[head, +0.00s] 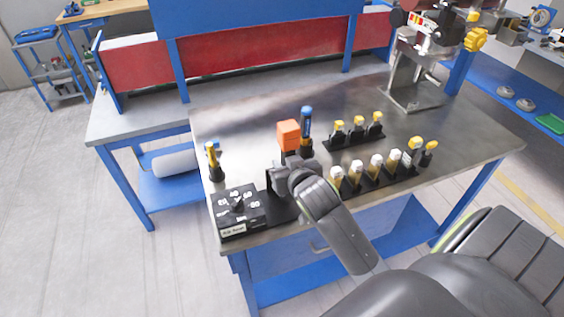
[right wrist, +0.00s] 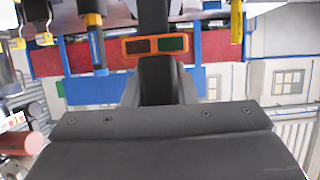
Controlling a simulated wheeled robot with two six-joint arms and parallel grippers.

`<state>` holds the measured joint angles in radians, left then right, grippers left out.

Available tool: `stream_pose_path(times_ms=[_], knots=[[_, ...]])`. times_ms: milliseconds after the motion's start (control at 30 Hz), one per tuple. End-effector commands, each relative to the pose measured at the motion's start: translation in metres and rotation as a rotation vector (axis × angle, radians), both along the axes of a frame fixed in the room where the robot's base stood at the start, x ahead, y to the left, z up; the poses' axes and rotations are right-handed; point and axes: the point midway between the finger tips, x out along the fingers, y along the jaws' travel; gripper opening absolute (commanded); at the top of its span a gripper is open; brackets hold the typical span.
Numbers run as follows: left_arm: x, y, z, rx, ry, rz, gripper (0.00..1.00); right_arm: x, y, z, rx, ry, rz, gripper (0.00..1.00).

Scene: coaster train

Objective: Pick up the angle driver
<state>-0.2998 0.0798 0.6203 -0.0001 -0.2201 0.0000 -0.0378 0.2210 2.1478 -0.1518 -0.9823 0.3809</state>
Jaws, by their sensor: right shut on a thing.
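The angle driver (head: 288,131), as far as I can tell, is the dark tool with an orange block at its top, standing upright near the left part of the metal table. In the right wrist view its orange part (right wrist: 128,47) crosses the dark shaft. My right gripper (head: 284,168) is shut on its dark body, just below the orange block. The gripper and wrist hide the lower part of the tool, so I cannot tell whether it touches its base. My left gripper is not in view.
A blue-topped driver (head: 307,120) stands close behind to the right. A metal stand (head: 410,95) is at the back right.

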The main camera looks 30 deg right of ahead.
Motion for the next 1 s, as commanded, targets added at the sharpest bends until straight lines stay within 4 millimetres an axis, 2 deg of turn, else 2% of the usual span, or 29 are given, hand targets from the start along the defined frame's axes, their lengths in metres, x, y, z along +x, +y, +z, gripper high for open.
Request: stream_pose_path(times_ms=[167,467,500,700,1000], knots=[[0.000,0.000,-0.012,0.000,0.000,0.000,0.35,-0.031,0.008,0.000,0.002,-0.009,0.001,0.00],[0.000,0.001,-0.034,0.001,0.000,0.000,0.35,-0.101,0.024,-0.001,0.003,-0.009,-0.002,0.00],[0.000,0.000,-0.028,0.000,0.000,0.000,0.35,-0.108,0.026,0.003,0.003,-0.006,-0.002,0.00],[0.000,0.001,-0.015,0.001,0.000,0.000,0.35,-0.131,0.031,0.005,0.002,-0.005,-0.001,0.00],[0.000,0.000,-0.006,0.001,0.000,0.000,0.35,-0.147,0.036,0.004,0.000,-0.007,0.001,0.00]])
